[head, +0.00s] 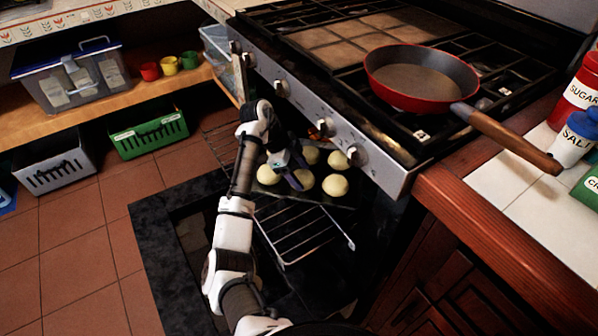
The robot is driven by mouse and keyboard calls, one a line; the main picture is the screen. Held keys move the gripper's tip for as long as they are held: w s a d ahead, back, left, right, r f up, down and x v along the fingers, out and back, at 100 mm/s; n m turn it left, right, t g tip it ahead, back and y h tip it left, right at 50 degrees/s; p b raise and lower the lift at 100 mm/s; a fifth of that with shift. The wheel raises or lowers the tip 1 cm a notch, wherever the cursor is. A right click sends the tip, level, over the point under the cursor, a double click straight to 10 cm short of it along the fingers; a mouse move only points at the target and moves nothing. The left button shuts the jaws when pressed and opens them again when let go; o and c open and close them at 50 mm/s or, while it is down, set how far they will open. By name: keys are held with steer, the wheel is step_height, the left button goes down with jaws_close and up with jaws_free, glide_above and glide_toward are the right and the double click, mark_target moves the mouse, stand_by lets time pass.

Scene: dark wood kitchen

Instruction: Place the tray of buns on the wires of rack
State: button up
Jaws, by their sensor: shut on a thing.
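The tray of buns (322,197) is dark and carries several pale round buns (335,185). It is at the oven opening, below the stove's knob panel. My gripper (294,178) is shut on the tray at its near left side, among the buns. The wire rack (305,235) sticks out of the oven toward the front, lower than the tray in the picture. Whether the tray touches the wires cannot be told. The tray's far part is hidden under the knob panel, and my arm covers part of its left side.
The dark oven door (165,245) hangs open, low over the tiled floor. The stove (345,150) overhangs the opening. A red pan (420,78) sits on the hob, its handle over the right counter. Green (148,137) and grey (55,172) crates stand at left.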

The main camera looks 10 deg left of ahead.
steer(key=o, duration=1.5)
steer(key=shift+r, duration=0.1)
steer(key=p+v, duration=0.1)
steer(key=v, duration=1.1)
